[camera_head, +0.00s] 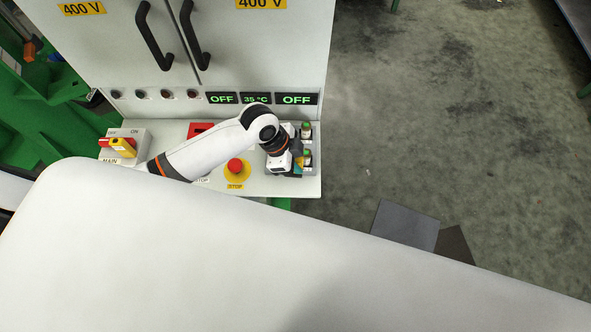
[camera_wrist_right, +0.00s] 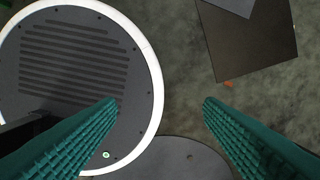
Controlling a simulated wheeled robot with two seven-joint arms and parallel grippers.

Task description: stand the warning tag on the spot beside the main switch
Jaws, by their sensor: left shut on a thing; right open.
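The main switch (camera_head: 120,146) is a grey box with a red and yellow handle at the left end of the white console. My left arm reaches across the console, and my left gripper (camera_head: 297,170) is at its right end, among small grey devices. It is shut on a small yellow thing (camera_head: 299,161), mostly hidden by the wrist; I cannot tell whether this is the warning tag. The spot beside the switch cannot be made out. My right gripper (camera_wrist_right: 158,102) shows in the right wrist view, open and empty above the floor.
A red stop button (camera_head: 235,166) on a yellow disc sits mid-console. A red piece (camera_head: 199,129) lies behind my left arm. Grey devices (camera_head: 306,132) with green parts stand at the right end. The cabinet (camera_head: 230,50) rises behind. Floor right of the console is mostly clear.

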